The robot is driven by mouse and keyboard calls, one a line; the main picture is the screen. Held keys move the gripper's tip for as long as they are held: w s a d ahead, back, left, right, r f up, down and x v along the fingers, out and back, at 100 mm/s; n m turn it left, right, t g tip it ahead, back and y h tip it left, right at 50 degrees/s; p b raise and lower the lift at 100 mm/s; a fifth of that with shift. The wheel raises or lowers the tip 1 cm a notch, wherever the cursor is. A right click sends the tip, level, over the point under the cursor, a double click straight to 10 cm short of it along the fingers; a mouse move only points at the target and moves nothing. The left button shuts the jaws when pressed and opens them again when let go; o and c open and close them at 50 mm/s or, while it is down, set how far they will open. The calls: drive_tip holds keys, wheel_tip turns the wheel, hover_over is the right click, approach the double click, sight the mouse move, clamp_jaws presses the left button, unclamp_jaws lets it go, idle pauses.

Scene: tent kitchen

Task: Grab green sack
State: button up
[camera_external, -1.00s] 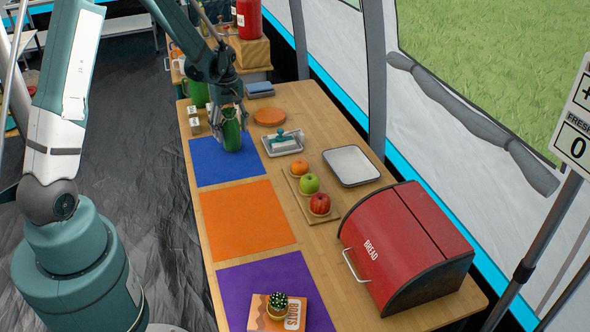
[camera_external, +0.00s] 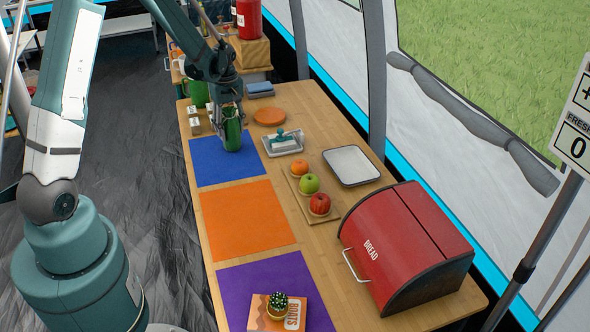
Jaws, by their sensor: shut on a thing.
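The green sack (camera_external: 232,134) stands upright on the blue mat (camera_external: 212,172), near its far right corner. My gripper (camera_external: 231,113) reaches down onto the sack from above and is shut on its upper part. The fingers cover part of the sack's top. The sack's base appears to rest on the mat; I cannot tell if there is a small gap.
An orange mat (camera_external: 246,222) and a purple mat (camera_external: 250,285) lie nearer. A butter dish (camera_external: 284,143), an orange plate (camera_external: 269,116), a fruit board (camera_external: 300,188), a white tray (camera_external: 351,166) and a red bread box (camera_external: 408,248) are to the right. A green mug (camera_external: 198,93) stands behind.

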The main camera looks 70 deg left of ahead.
sight(228, 110)
drive_tip(key=shift+r+p, duration=0.85)
drive_tip(key=shift+r, duration=3.95)
